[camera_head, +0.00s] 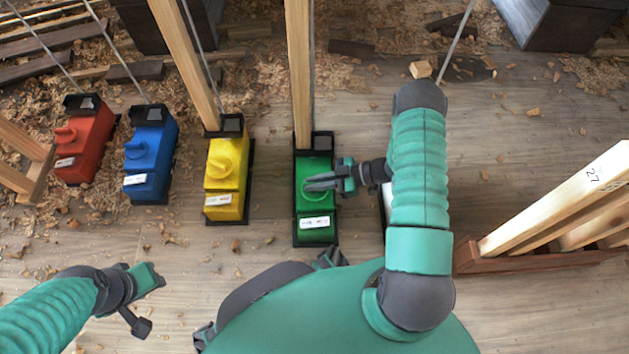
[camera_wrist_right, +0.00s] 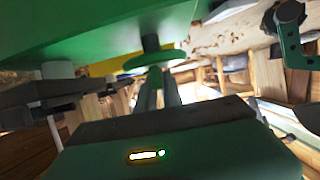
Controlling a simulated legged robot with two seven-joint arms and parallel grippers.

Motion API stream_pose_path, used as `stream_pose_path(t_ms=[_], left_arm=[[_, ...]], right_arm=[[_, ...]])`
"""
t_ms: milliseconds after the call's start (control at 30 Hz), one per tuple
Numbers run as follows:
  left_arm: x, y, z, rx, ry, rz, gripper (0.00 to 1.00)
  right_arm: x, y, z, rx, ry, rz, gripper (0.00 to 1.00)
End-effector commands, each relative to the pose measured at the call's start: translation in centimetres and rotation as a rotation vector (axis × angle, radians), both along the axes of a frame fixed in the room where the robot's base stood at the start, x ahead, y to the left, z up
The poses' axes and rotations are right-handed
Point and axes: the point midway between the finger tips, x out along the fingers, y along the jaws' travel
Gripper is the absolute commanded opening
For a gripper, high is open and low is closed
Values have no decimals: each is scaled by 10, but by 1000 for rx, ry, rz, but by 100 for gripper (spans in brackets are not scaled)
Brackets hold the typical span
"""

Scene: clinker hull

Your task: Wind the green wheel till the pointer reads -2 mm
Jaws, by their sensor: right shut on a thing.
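The green winch box (camera_head: 315,232) stands in a black frame on the floor, with a pale post rising from its far end. Its green wheel (camera_head: 312,191) is partly covered by my right gripper (camera_head: 318,184), which is shut on it from the right. In the right wrist view the round green wheel (camera_wrist_right: 154,61) sits at the ends of the fingers. A white label or scale (camera_head: 314,222) is on the near part of the box; its marks and any pointer are too small to read. My left gripper (camera_head: 148,302) is open and empty at lower left.
Yellow (camera_head: 224,180), blue (camera_head: 148,165) and red (camera_head: 85,140) boxes of like shape stand in a row to the left. A wooden rack (camera_head: 545,225) marked 27 is at right. Wood shavings litter the floor. Open floor lies between the left gripper and the row.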

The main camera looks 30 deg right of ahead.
Motion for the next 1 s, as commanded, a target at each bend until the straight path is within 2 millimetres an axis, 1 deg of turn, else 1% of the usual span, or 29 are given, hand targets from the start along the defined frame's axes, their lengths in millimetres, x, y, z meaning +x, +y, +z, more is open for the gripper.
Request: stream_pose_path(t_ms=[33,200,400,600,800,1000], left_arm=[[0,0,10,0,0,0,33],[0,0,34,0,0,0,33],[0,0,65,0,0,0,33],[0,0,92,0,0,0,33],[0,0,114,0,0,0,33],[0,0,130,0,0,0,33]], right_arm=[[-1,0,5,2,3,-24,0],[-1,1,7,3,7,-134,0],[-2,1,8,4,10,-313,0],[-2,2,7,2,9,-502,0],[-2,2,5,3,8,-680,0],[-2,1,4,0,6,-825,0]])
